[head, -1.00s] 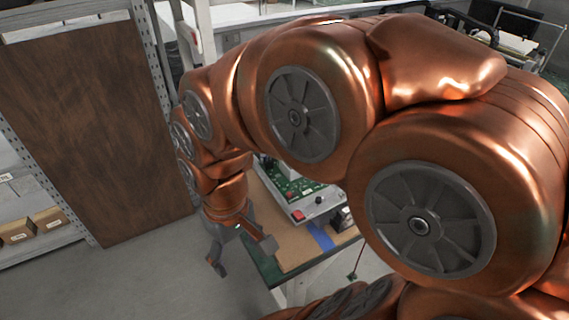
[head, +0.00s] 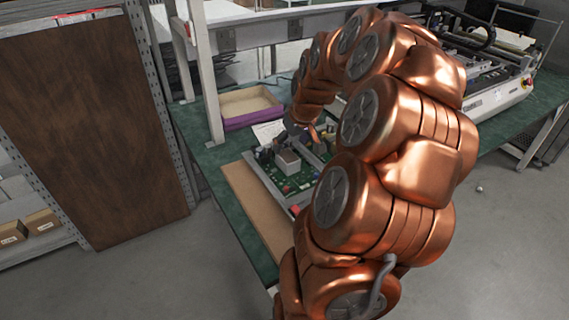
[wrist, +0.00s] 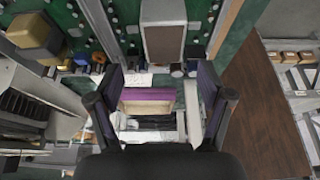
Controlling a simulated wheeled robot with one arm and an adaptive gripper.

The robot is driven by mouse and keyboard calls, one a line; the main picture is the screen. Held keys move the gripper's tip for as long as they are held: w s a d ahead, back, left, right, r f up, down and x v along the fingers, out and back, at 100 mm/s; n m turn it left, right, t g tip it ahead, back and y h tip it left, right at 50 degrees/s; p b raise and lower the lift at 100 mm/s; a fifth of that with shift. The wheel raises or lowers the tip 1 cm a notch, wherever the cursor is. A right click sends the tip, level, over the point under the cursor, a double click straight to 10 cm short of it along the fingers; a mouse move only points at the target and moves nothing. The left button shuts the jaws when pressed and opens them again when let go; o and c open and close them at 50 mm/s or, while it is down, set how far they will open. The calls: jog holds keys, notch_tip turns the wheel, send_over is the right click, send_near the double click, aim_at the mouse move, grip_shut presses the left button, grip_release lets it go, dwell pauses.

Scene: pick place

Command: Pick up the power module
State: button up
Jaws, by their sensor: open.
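A grey box-shaped module (head: 287,161), which appears to be the power module, stands on the green circuit board (head: 298,182) on the workbench. In the wrist view a tall block with a grey-brown face and pale sides (wrist: 163,42), likely the same module, is at the top middle, beyond the fingertips. My gripper (wrist: 162,95) is open, with nothing between its two dark fingers. In the head view my gripper (head: 300,130) is above the far part of the board, partly hidden by my arm. My arm also covers the board's right part.
A shallow cardboard tray with a purple side (head: 249,106) stands behind the board. A brown mat (head: 256,212) lies left of it. A metal post (head: 207,75) rises at the bench's back left. A yellowish block (wrist: 35,32) is on the board in the wrist view.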

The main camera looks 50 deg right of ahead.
aim_at(286, 153)
jog(key=shift+a+p+x, duration=0.15)
jog(key=shift+p+x, duration=0.35)
jog(key=shift+x, duration=1.3)
jog(key=shift+a+p+x, duration=0.1)
jog(key=shift+p+x, duration=0.35)
jog(key=shift+x, duration=1.3)
grip_shut()
